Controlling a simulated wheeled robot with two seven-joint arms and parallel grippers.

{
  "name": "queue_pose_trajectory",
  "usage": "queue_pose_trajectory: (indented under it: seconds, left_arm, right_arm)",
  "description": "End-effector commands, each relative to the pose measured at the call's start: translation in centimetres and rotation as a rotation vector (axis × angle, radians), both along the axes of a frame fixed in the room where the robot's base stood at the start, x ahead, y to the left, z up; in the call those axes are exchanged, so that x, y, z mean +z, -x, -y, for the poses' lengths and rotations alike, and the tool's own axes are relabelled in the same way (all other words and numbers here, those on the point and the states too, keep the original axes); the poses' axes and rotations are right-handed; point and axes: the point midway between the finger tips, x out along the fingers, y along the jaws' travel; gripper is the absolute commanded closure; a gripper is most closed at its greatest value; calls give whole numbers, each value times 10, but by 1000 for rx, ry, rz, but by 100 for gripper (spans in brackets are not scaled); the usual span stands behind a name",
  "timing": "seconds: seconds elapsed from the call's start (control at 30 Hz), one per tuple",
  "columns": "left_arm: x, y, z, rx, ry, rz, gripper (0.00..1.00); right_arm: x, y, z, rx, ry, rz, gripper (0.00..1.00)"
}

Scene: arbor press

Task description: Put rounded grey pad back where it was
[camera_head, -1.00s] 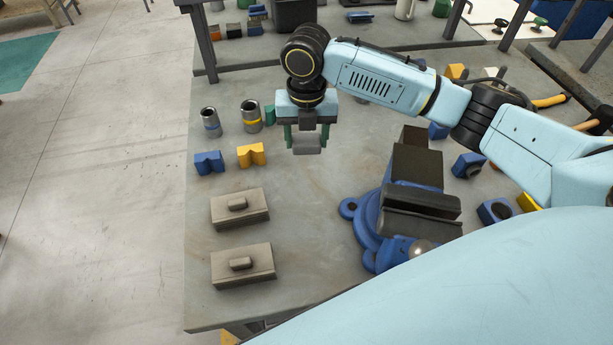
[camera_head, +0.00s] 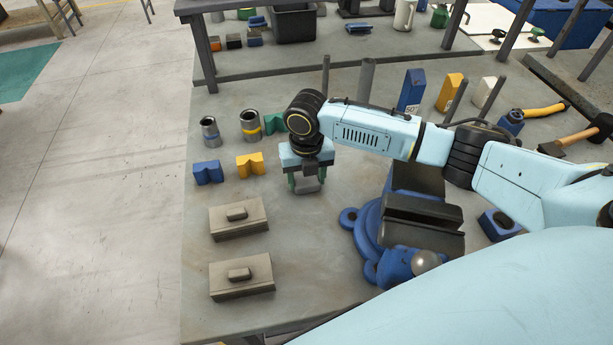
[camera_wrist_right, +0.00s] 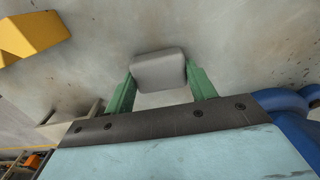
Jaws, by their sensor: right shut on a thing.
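The rounded grey pad (camera_wrist_right: 158,69) is between the green fingers of my right gripper (camera_wrist_right: 160,88), which is shut on it. In the head view the pad (camera_head: 307,186) hangs below the right gripper (camera_head: 306,181), over the bare tabletop right of the yellow V-block. I cannot tell whether the pad touches the table. My left gripper is not in view.
A yellow V-block (camera_head: 250,166), a blue V-block (camera_head: 208,173) and green blocks (camera_head: 273,123) stand nearby. Two grey lidded blocks (camera_head: 239,220) lie front left. A blue vise (camera_head: 368,233) stands to the right. Table between them is clear.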

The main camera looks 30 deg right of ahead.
Motion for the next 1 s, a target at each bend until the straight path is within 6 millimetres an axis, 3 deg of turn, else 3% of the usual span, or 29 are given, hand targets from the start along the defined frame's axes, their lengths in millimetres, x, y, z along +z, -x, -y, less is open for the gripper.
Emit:
queue_pose_trajectory:
  seconds: [0.3, 0.33, 0.5, 0.83, 1.0]
  left_arm:
    - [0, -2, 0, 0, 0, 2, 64]
    - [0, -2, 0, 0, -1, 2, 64]
    - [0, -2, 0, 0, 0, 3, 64]
    - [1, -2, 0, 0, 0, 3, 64]
    - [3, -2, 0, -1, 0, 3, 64]
  right_arm:
    - [-3, 0, 0, -1, 0, 1, 63]
    - [-3, 0, 0, -1, 0, 1, 43]
    - [-2, 0, 0, -1, 0, 1, 23]
    - [2, -1, 0, -1, 0, 2, 23]
    - [26, -2, 0, -1, -2, 5, 23]
